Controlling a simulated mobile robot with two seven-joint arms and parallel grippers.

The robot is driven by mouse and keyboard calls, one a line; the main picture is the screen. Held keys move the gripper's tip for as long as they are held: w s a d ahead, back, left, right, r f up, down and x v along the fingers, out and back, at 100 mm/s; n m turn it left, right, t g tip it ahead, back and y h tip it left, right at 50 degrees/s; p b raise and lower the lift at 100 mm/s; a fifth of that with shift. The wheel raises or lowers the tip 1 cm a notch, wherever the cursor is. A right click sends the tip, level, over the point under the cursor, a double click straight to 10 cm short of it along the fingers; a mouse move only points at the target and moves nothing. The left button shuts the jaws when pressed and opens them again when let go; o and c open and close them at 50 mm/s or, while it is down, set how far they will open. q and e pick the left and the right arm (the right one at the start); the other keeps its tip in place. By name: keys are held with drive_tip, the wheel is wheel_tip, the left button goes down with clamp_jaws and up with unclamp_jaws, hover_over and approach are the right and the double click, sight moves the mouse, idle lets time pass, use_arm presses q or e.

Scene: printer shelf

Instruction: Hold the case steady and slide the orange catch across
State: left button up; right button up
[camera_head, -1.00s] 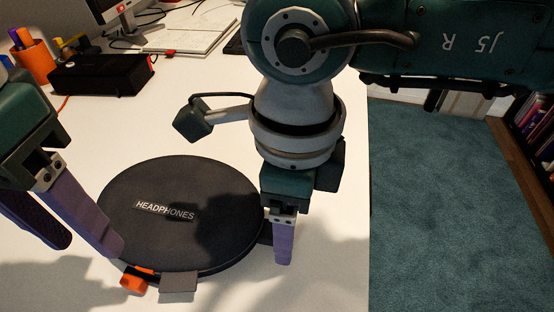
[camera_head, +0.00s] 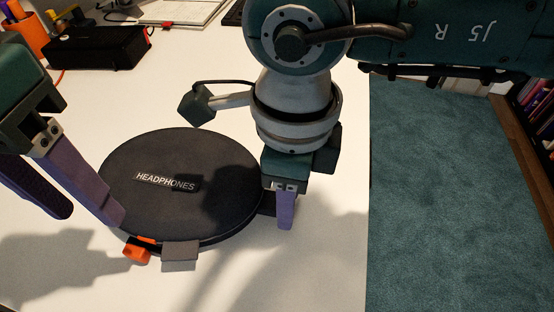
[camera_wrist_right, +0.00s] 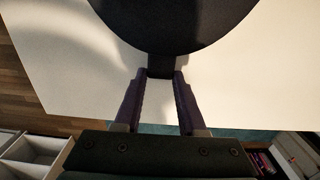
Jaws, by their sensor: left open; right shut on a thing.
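The case (camera_head: 180,215) is a black round headphone case lying flat on the white table, lettered HEADPHONES. The orange catch (camera_head: 137,252) is at its front left rim, beside a grey tab (camera_head: 181,256). My right gripper (camera_head: 285,222) is at the case's right edge, shut on a dark tab there. The right wrist view shows that tab (camera_wrist_right: 160,73) between its two purple fingers. My left gripper (camera_head: 92,216) is open at the case's left edge, with one finger close to the rim just above the catch. I cannot tell whether that finger touches the case.
A black box (camera_head: 98,47) and an orange pen cup (camera_head: 28,36) stand at the back left of the table (camera_head: 300,285). A notebook (camera_head: 178,10) lies at the back. The table's right edge drops to a teal carpet (camera_head: 450,200). The front of the table is clear.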

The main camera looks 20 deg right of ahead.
clamp_jaws()
use_arm(q)
drive_tip(key=shift+c, duration=0.2)
drive_tip(key=c, duration=0.7)
drive_tip(key=shift+w+a+f+m+g+h, duration=0.25)
drive_tip(key=shift+w+a+g+h, duration=0.2)
drive_tip(key=shift+h, duration=0.45)
clamp_jaws()
drive_tip(key=w+a+f+m+t+h, duration=0.1)
drive_tip(key=a+h, duration=0.4)
drive_tip(key=a, duration=0.7)
drive_tip(key=shift+w+a+f+m+t+h, duration=0.15)
drive_tip(key=shift+w+f+m+t+h, duration=0.15)
drive_tip(key=shift+w+m+t, duration=0.25)
drive_tip(key=shift+s, duration=0.1)
